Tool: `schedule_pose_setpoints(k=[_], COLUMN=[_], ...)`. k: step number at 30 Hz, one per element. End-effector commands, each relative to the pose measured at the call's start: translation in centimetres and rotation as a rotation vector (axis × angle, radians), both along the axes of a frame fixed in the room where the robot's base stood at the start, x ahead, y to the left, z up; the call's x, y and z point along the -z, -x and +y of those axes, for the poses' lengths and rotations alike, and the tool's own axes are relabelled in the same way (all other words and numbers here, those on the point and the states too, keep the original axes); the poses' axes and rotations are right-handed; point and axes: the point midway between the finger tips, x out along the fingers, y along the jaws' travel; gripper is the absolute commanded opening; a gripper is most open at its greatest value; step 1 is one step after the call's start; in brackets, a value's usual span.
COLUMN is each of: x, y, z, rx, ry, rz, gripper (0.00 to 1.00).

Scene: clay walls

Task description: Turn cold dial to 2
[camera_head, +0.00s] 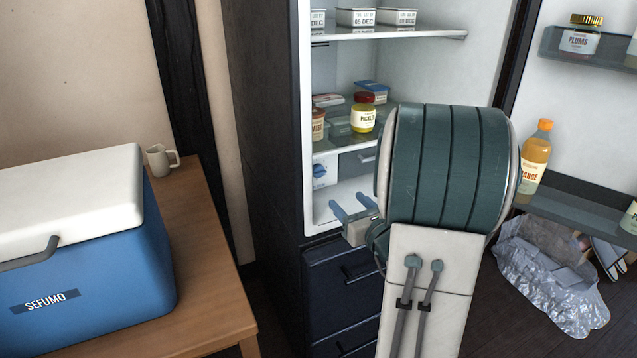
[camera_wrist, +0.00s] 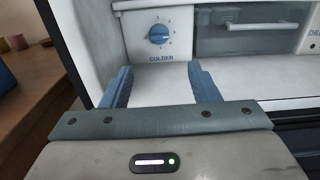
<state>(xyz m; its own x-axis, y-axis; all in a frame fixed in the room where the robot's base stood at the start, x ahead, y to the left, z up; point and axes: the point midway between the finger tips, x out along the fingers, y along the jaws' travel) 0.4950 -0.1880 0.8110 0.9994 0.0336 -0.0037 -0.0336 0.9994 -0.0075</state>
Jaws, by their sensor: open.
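The cold dial (camera_wrist: 159,34) is a round blue knob on a white panel marked "COLDER", with small numbers around it too blurred to read. In the head view the dial (camera_head: 320,170) sits low on the left inside the open fridge (camera_head: 345,195). My gripper (camera_wrist: 160,80) is open and empty, its two blue fingers pointing at the panel, one on each side below the dial. The fingers are apart from the dial. In the head view my gripper (camera_head: 353,208) is at the fridge's lower opening, partly hidden by my arm.
A clear drawer (camera_wrist: 262,38) is right of the dial. Jars, including a pickle jar (camera_head: 363,112), stand on the shelf above. The open fridge door (camera_head: 570,190) is at right. A blue cooler (camera_head: 90,260) and a jug (camera_head: 160,160) are on the wooden table (camera_head: 205,270) at left.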

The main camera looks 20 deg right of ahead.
Motion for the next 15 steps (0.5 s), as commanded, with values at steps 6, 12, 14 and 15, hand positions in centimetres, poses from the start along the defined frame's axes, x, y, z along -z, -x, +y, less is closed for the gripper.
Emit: schedule_pose_setpoints(k=[6,12,14,15], x=[0.2,0.3,0.3,0.2], y=[-2.3,-6.6,-7.9,-8.8], z=[0.5,1.0,1.0,1.0], rx=[-0.001,-0.007,-0.008,-0.007], ry=[-0.009,-0.009,-0.008,-0.008], rz=[-0.004,-0.004,-0.004,-0.004], gripper=[0.55,0.55,0.55,0.55])
